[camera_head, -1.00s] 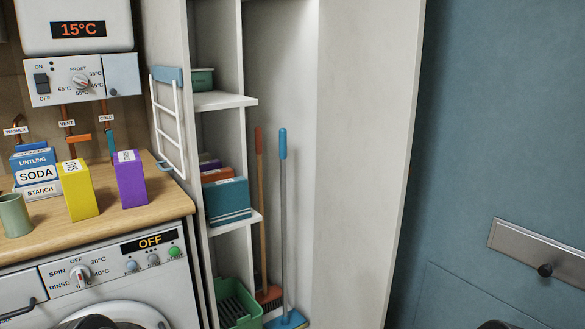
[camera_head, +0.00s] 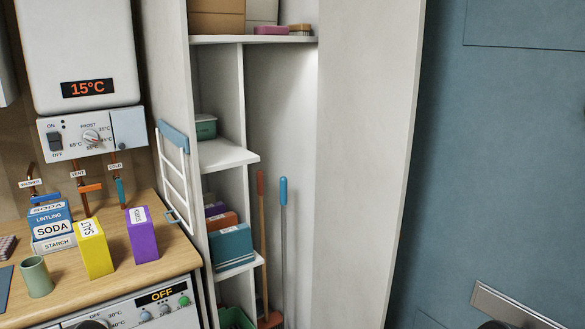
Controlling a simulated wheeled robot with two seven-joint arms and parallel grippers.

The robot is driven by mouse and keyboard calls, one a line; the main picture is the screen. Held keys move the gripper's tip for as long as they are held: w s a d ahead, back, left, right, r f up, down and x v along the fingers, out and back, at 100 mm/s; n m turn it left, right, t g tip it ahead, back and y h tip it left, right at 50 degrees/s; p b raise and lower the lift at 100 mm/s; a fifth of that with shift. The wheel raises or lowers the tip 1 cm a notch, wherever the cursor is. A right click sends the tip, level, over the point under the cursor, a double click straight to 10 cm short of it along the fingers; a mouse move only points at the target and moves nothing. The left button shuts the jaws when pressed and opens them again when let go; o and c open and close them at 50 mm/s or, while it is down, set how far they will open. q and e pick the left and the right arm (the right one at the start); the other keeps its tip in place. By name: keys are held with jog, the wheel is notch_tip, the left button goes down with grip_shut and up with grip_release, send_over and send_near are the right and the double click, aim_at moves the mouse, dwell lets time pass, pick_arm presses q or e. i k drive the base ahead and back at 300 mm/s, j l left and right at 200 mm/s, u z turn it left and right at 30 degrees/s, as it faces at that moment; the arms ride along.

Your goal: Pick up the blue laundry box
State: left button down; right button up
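A blue box with white labels reading "LINTLING" and "SODA" (camera_head: 50,217) stands on the wooden worktop (camera_head: 175,262) at the left. A white label reading "STARCH" (camera_head: 54,243) is at its foot; I cannot tell whether that belongs to a separate box. A yellow box (camera_head: 94,250) and a purple box (camera_head: 142,236) stand upright to its right. Neither gripper is in view; dark rounded shapes at the bottom edge may be parts of my arms.
A green cup (camera_head: 36,277) stands in front of the blue box. Pipes with valves and a boiler (camera_head: 88,50) are behind and above. A white folding rack (camera_head: 176,175) hangs on the cupboard side. A broom and a mop (camera_head: 283,230) stand inside.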

aim_at(56, 219)
jog(key=u, duration=1.35)
jog(key=i+j, duration=0.2)
jog(key=j, duration=0.2)
jog(key=i+j, duration=0.15)
jog(key=j, duration=0.25)
jog(key=j+z, duration=0.15)
jog(key=z, duration=1)
jog(key=i+j, duration=0.05)
